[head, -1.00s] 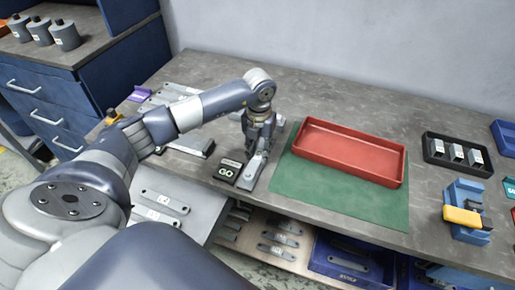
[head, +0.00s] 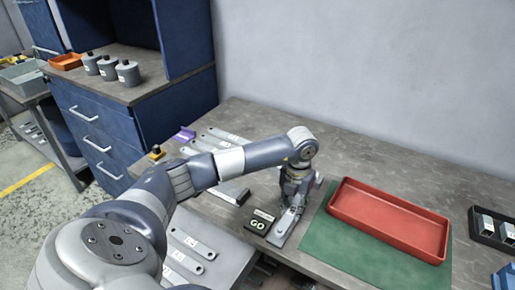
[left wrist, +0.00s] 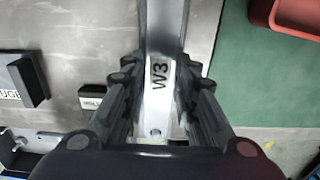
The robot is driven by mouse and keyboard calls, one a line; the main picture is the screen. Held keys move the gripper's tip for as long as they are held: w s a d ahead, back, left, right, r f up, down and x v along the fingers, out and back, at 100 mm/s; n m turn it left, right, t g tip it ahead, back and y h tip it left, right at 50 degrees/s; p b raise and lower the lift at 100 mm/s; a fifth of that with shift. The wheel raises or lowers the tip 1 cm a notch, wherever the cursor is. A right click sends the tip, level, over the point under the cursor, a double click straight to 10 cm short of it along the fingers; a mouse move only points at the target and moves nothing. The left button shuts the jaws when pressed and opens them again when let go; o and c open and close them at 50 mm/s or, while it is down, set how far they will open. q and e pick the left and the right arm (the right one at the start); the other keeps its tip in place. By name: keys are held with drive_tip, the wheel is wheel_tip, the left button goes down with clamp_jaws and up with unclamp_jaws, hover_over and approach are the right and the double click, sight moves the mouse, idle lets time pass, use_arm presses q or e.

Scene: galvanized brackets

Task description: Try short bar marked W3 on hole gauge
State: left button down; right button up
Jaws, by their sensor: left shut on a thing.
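My left gripper (head: 293,196) is shut on the short bar (head: 283,230), a grey metal strip low over the table near its front edge. In the left wrist view the bar (left wrist: 158,106) lies between the finger pads, with W3 printed on it and a round hole near its lower end. A black block marked GO (head: 257,226) stands just left of the bar. The left wrist view shows a black block (left wrist: 27,82) with lettering ending in UGE, cut by the frame. Whether the bar touches the table or a gauge is unclear. My right gripper is not in view.
A red tray (head: 390,244) sits on a green mat (head: 335,248) to the right. Several long grey bars (head: 222,147) lie behind my left arm. Marked bars lie on a lower surface (head: 215,262) in front. A black holder (head: 480,237) is at the right edge.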

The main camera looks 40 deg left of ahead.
use_arm(q)
drive_tip(key=c, duration=1.2)
unclamp_jaws()
drive_tip(key=shift+r, duration=0.1)
wheel_tip(320, 180, up, 12)
